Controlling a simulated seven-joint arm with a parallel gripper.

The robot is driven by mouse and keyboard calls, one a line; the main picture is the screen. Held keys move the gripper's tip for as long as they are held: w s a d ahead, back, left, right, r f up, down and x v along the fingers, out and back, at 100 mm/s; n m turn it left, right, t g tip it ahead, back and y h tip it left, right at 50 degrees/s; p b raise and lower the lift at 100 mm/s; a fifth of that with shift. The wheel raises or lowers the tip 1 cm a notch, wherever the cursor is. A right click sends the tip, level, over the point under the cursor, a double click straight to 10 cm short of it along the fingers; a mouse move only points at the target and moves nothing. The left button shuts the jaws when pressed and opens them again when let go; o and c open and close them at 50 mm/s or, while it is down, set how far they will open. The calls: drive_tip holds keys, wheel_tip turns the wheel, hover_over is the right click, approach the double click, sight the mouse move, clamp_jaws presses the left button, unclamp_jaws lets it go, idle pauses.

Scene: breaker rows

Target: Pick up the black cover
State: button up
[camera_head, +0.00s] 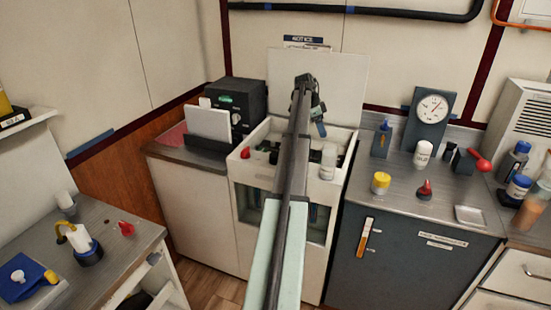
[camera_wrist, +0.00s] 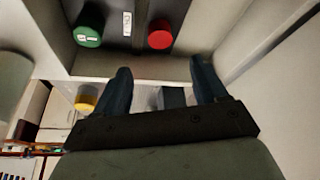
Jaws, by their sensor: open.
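My gripper (camera_head: 319,127) is at the far end of my arm, over the open white cabinet (camera_head: 254,190) in the head view. In the wrist view my gripper (camera_wrist: 162,82) has its two dark fingers spread wide, with nothing clearly held. A small dark block (camera_wrist: 171,97) shows between the fingers, beyond the palm; I cannot tell what it is. Dark parts lie in the cabinet's top well, partly hidden by my arm. I cannot tell for sure which dark thing is the black cover.
A green cap (camera_wrist: 89,25) and a red cap (camera_wrist: 160,34) sit on a dark panel by a pale ledge. A white bottle (camera_head: 328,161) stands at the cabinet's right edge. A black box (camera_head: 240,100) is left, and a gauge (camera_head: 432,108) stands on the right counter.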

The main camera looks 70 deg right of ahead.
drive_tip(key=shift+o, duration=0.4)
wheel_tip(320, 180, up, 10)
drive_tip(key=n+t+h, duration=0.2)
drive_tip(key=n, duration=0.1)
hover_over(275, 155)
drive_tip(key=a+n+t, duration=0.1)
drive_tip(key=a+n, duration=0.3)
drive_tip(key=a, duration=0.2)
drive_tip(key=shift+d+f+n+t+h, duration=0.15)
drive_tip(key=shift+d+f+n, duration=0.85)
drive_tip(key=shift+f, duration=1.3)
drive_tip(key=shift+d+f+n+t+h, duration=0.15)
drive_tip(key=shift+d+f+n, duration=0.8)
drive_tip(key=shift+f, duration=1.3)
drive_tip(key=shift+d+f+n+t, duration=0.2)
drive_tip(key=shift+d+f+n, duration=0.8)
drive_tip(key=shift+f, duration=1.3)
drive_tip(key=shift+a, duration=0.2)
drive_tip(key=shift+c, duration=0.2)
